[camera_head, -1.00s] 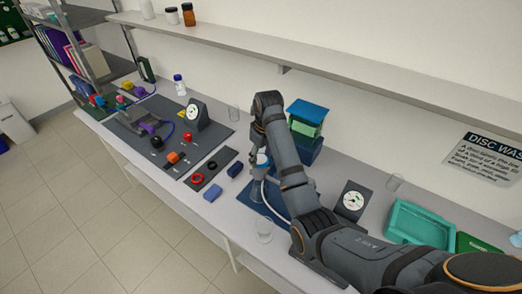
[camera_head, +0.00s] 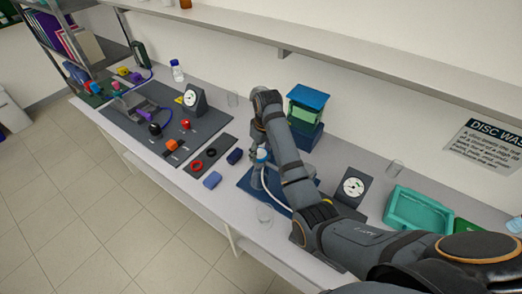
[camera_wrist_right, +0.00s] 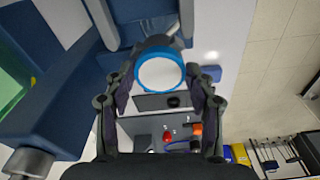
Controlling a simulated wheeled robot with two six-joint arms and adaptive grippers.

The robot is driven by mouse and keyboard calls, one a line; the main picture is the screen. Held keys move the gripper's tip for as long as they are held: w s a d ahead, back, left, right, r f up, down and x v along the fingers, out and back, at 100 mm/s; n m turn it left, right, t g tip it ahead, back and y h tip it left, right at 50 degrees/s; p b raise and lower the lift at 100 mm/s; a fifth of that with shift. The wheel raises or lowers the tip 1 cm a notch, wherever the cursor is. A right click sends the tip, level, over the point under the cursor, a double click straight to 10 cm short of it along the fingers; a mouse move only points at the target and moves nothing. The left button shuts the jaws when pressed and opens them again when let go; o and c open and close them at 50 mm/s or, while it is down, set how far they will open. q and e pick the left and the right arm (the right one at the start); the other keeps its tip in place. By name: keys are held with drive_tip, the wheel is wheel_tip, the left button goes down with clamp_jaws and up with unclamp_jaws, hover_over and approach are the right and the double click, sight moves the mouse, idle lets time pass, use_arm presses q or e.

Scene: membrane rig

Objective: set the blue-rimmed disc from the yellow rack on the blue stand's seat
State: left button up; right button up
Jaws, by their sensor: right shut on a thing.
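My right gripper (camera_wrist_right: 160,88) is shut on the blue-rimmed disc (camera_wrist_right: 160,74), which has a pale face. In the head view my right arm reaches down over a dark blue base (camera_head: 246,181), and a small blue and white part (camera_head: 261,156) shows beside the wrist. In the wrist view a dark blue surface lies behind the disc, with grey upright parts close to its far edge. I cannot tell whether the disc touches the stand's seat; the disc and fingers hide it. I cannot make out the yellow rack. My left gripper is not in view.
A green box with a blue lid (camera_head: 307,98) stands behind the arm. A dial (camera_head: 352,188) and teal tray (camera_head: 418,208) are at right. A clear beaker (camera_head: 265,214) stands near the front edge. Black and red rings lie on a dark mat (camera_head: 221,148) at left.

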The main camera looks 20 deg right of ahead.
drive_tip(key=shift+f, duration=0.1)
drive_tip(key=o, duration=1.1)
drive_tip(key=shift+o, duration=0.2)
